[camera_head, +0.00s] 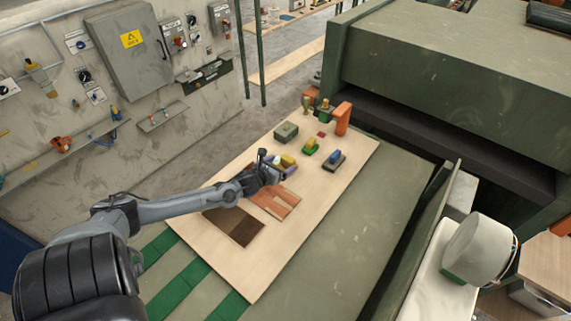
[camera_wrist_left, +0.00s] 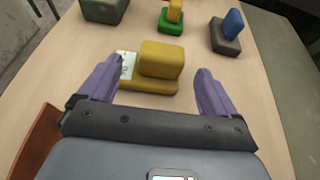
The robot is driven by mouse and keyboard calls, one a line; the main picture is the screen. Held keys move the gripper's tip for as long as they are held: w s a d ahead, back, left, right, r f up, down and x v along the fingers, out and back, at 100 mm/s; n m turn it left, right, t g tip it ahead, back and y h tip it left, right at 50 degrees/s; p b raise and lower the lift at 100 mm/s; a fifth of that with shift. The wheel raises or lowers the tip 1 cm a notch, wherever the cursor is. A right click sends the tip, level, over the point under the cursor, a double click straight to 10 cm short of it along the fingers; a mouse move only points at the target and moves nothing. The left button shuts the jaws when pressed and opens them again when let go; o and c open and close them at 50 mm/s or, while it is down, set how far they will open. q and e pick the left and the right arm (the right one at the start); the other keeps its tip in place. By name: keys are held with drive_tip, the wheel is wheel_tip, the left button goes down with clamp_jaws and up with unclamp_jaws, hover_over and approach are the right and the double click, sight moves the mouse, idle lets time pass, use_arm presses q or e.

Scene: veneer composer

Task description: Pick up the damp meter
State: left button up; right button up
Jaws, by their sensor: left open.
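A yellow block-shaped device with a white marked panel (camera_wrist_left: 161,60), which looks like the damp meter, lies on the pale board. It also shows in the head view as a small yellow shape (camera_head: 287,161), partly hidden by my gripper. My left gripper (camera_wrist_left: 157,76) is open, with its purple fingers on either side of the yellow device and gaps to both. In the head view my left gripper (camera_head: 279,167) is over the middle of the board. I cannot tell its exact height. My right gripper is in neither view.
On the pale board (camera_head: 320,195) stand a grey-green box (camera_head: 286,132), a green-and-yellow block (camera_head: 309,147), a grey-and-blue block (camera_head: 333,159) and an orange stand (camera_head: 342,118). Brown veneer sheets (camera_head: 233,226) lie nearer. A large green machine (camera_head: 450,80) bounds the right.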

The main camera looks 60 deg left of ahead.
sight(285, 162)
use_arm(q)
drive_tip(key=shift+p+x, duration=0.35)
drive_tip(key=shift+x, duration=2.25)
drive_tip(key=shift+w+d, duration=0.1)
drive_tip(key=shift+c, duration=0.3)
drive_tip(key=c, duration=1.1)
drive_tip(key=shift+r, duration=0.1)
